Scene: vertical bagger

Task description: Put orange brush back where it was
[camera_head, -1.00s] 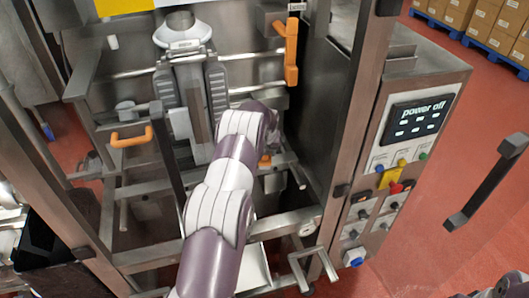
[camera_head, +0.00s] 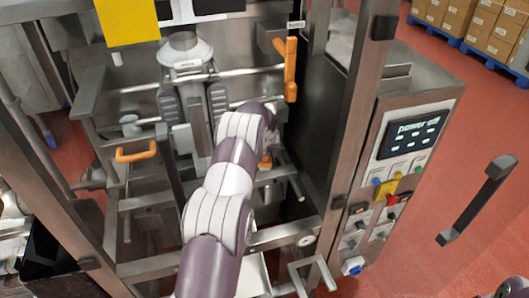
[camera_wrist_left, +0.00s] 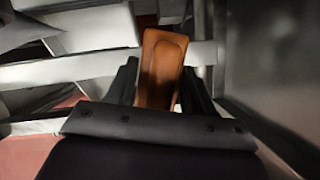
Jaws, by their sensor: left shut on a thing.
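The orange brush (camera_wrist_left: 162,70) shows in the left wrist view as an orange-brown, elongated piece with a recessed face. It stands up between the two dark fingers of my left gripper (camera_wrist_left: 160,88), which is shut on it. In the head view, my left arm reaches into the machine's frame, and its gripper is hidden behind the arm. A small orange patch (camera_head: 265,162) shows beside the forearm; I cannot tell whether it is the brush.
Metal bars surround the arm. An orange machine handle (camera_head: 290,68) hangs above right, and another orange handle (camera_head: 135,152) is at left. A control panel reading "power off" (camera_head: 412,137) stands at right. In the wrist view, a dark wall (camera_wrist_left: 270,70) is close at right.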

